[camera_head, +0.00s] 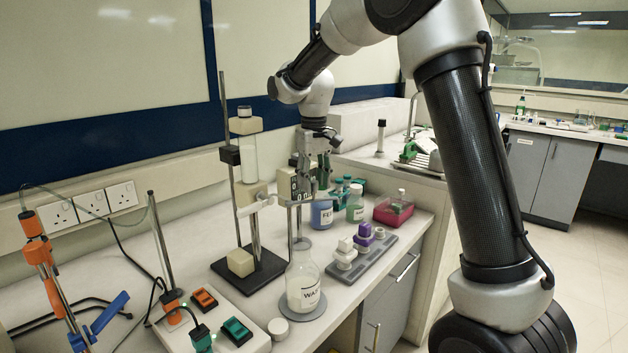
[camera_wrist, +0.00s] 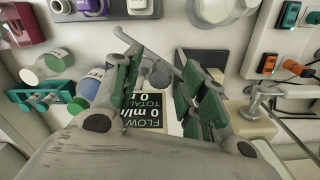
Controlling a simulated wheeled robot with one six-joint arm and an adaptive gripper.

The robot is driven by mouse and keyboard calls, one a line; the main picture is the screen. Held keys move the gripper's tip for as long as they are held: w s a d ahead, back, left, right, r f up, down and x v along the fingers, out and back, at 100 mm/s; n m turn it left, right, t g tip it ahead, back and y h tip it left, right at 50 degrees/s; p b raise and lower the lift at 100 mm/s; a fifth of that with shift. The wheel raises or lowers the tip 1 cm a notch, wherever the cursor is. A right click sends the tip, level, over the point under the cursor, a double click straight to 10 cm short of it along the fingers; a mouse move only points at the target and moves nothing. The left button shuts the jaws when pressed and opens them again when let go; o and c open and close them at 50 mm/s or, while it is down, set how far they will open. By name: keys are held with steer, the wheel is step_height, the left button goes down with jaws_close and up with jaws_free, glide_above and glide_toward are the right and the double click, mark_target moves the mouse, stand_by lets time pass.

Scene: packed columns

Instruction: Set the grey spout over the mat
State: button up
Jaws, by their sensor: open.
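The round grey mat (camera_head: 284,306) lies on the bench, and a clear flask labelled waste (camera_head: 303,280) stands on it. Behind the flask, a flow meter (camera_head: 286,186) sits on a post. The grey spout (camera_wrist: 136,47) is a slanted tube by the meter with a rounded end. In the wrist view it lies between and beyond the green-padded fingers of my gripper (camera_wrist: 165,88), which are apart. In the head view my gripper (camera_head: 314,172) hangs beside the meter and partly hides it. I cannot tell whether the fingers touch the spout.
A stand with a column (camera_head: 249,158) is at left of the meter. Blue and green labelled bottles (camera_head: 322,211), a grey rack (camera_head: 362,265) with white and purple pieces and a red box (camera_head: 393,210) are at right. A switch box (camera_head: 225,320) stands in front.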

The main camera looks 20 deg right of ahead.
jaws_close()
steer(key=shift+s, duration=0.15)
steer(key=m, duration=0.1)
steer(key=s+m, duration=0.1)
steer(key=m, duration=0.1)
steer(key=s+m, duration=0.1)
steer(key=shift+s+a+m, duration=0.2)
steer(key=shift+a+m, duration=0.1)
steer(key=s+a+m, duration=0.4)
steer(key=a+m, duration=0.2)
steer(key=m, duration=0.7)
steer(key=shift+a, duration=0.15)
stand_by(0.4)
